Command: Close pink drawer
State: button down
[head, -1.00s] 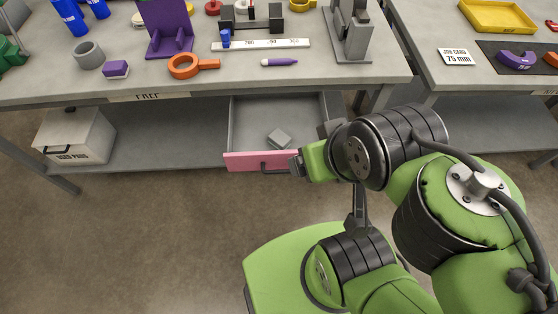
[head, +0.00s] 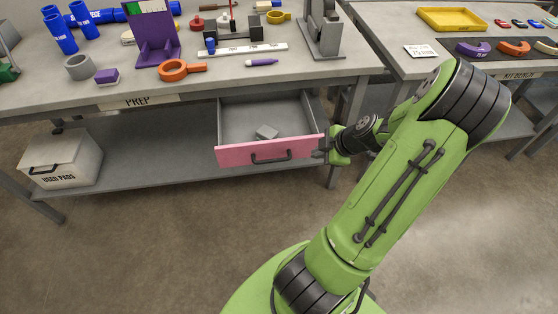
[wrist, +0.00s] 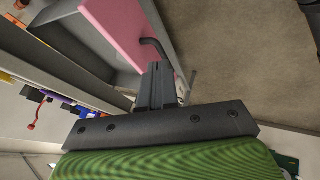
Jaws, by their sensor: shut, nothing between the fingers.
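The pink drawer (head: 235,154) hangs under the prep bench and stands open, with its grey inside showing. A small grey block (head: 266,132) lies in it. A dark bar handle (head: 271,157) is on its pink front. My gripper (head: 322,150) is at the right end of the pink front, its fingers together and empty. In the wrist view, the shut fingers (wrist: 160,75) reach toward the pink front (wrist: 120,25) beside the handle (wrist: 155,45). I cannot tell whether the fingertips touch the drawer.
A used pads box (head: 60,162) sits on the lower shelf (head: 150,172) at left. The prep bench top (head: 220,72) carries blue pipes, an orange ring and a purple stand. A bench leg (head: 345,125) stands just behind my gripper. The floor in front is clear.

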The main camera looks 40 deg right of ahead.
jog(key=w+f, duration=0.3)
jog(key=w+d+f+b, duration=0.1)
jog(key=w+f, duration=0.1)
jog(key=w, duration=0.1)
jog(key=w+d+f+b, duration=0.1)
jog(key=w+f, duration=0.1)
jog(key=f, duration=0.1)
jog(key=shift+w+f, duration=0.3)
jog(key=shift+w, duration=0.1)
jog(key=shift+w+d, duration=0.15)
jog(key=shift+w, duration=0.05)
